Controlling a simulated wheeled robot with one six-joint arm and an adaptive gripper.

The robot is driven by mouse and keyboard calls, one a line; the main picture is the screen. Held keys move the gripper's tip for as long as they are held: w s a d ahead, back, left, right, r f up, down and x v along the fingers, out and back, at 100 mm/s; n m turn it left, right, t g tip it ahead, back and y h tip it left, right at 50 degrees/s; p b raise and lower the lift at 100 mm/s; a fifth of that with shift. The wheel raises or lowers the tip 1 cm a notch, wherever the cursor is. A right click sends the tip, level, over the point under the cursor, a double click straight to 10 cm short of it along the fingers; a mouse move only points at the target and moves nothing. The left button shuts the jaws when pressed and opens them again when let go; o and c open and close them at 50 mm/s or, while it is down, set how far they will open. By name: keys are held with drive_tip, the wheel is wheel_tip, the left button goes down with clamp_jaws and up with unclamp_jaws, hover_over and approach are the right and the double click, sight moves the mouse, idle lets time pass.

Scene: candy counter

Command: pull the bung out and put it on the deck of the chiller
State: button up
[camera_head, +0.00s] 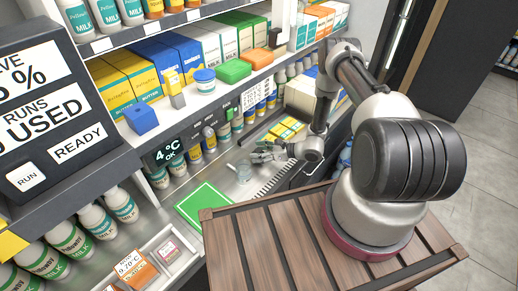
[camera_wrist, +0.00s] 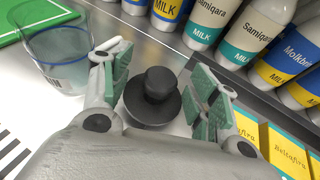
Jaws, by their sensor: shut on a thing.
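The bung (camera_wrist: 160,84), a black round stopper with a raised knob, is between the two green-padded fingers of my gripper (camera_wrist: 161,88) in the wrist view. My gripper is shut on it. In the head view my gripper (camera_head: 266,153) is low over the pale deck (camera_head: 222,178) of the chiller, and the bung cannot be made out there. Whether the bung is still seated or lifted clear is hard to tell. The chiller's display (camera_head: 168,152) reads 4 °C OK.
A clear glass (camera_wrist: 62,62) stands just left of my gripper, also visible in the head view (camera_head: 243,172). A green mat (camera_head: 203,206) lies at the front left. Milk bottles (camera_wrist: 214,18) line the back, and yellow boxes (camera_wrist: 285,150) are at right.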

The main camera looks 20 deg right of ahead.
drive_tip(key=shift+f, duration=0.7)
idle(0.4)
drive_tip(key=o, duration=1.2)
drive_tip(key=v, duration=1.1)
drive_tip(key=shift+d+r, duration=0.1)
drive_tip(key=shift+d, duration=0.05)
drive_tip(key=shift+s+d, duration=0.25)
